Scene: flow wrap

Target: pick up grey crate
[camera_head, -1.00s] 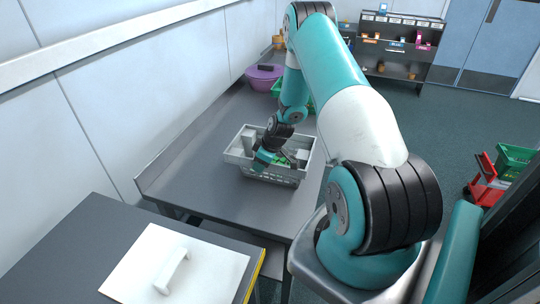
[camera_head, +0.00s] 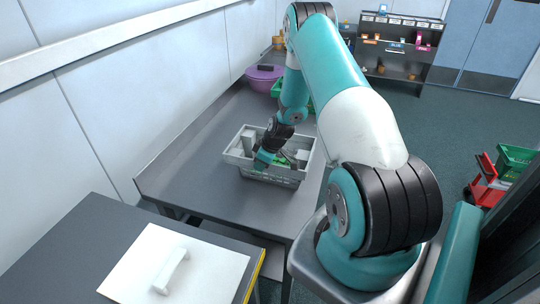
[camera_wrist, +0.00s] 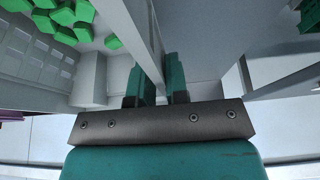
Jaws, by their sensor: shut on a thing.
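The grey crate (camera_head: 272,176) is on the grey table in the head view, upright, with open top and slotted sides. My gripper (camera_head: 262,160) reaches down to it; the arm partly covers the crate's middle. In the wrist view, the two teal fingers (camera_wrist: 158,84) sit on either side of the crate's wall (camera_wrist: 147,38), shut on it. Green hexagonal pieces (camera_wrist: 66,17) and light grey blocks are inside the crate. The crate's underside is hidden, so I cannot tell whether it touches the table.
The wall borders the table on the left. A nearer table holds a white panel with a handle (camera_head: 172,270). Table space around the crate is clear.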

